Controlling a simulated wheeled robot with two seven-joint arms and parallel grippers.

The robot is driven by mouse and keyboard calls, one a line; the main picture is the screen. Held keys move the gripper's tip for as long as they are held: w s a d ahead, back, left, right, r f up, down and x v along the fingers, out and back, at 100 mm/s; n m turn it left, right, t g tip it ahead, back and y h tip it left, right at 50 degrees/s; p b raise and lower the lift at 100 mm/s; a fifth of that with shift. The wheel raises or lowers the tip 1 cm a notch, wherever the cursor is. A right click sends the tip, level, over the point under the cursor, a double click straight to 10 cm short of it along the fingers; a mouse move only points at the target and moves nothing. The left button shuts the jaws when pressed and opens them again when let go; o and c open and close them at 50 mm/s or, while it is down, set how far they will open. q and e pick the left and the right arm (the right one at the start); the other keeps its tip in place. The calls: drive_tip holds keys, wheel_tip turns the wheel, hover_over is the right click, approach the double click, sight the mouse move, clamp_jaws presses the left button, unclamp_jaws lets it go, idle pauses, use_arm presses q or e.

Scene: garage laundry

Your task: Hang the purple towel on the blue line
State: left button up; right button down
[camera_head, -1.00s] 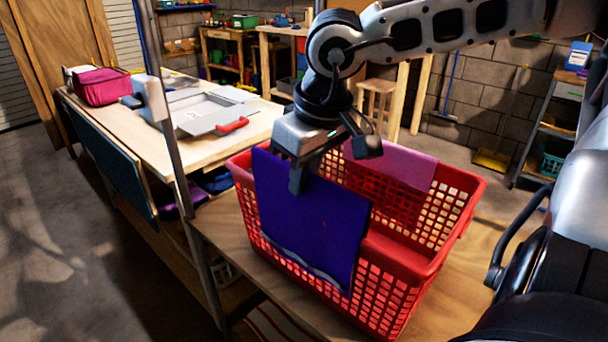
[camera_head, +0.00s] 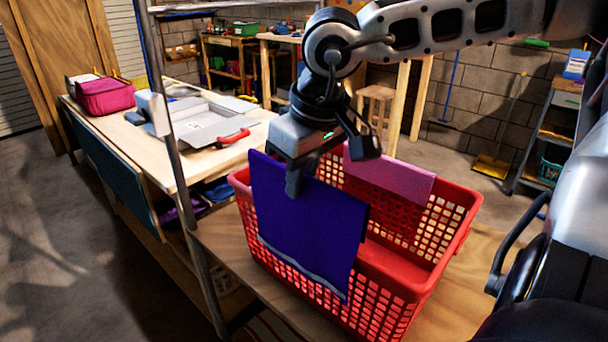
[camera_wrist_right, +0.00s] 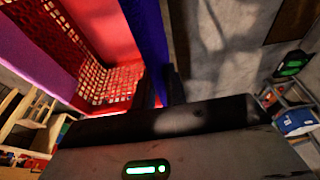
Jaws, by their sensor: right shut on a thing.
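A deep blue-purple towel (camera_head: 308,235) with a pale stripe near its lower edge hangs at the near left side of the red basket (camera_head: 395,290). My right gripper (camera_head: 293,188) is shut on the towel near its top edge. The towel's blue face also shows in the right wrist view (camera_wrist_right: 148,35), next to the fingers. A pinker purple towel (camera_head: 395,180) hangs over the basket's far wall, apart from my gripper, and shows in the right wrist view (camera_wrist_right: 30,50). I cannot make out the blue line clearly. My left gripper is not in view.
A grey metal post (camera_head: 180,165) with a top bar (camera_head: 205,9) stands left of the basket. A wooden table (camera_head: 150,140) behind it holds a pink bag (camera_head: 106,97) and a grey tray (camera_head: 205,122). A shelf (camera_head: 556,115) is at the right.

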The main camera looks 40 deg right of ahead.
drive_tip(key=shift+s+a+b, duration=0.2)
drive_tip(key=shift+a+b, duration=0.4)
drive_tip(key=shift+a, duration=1.6)
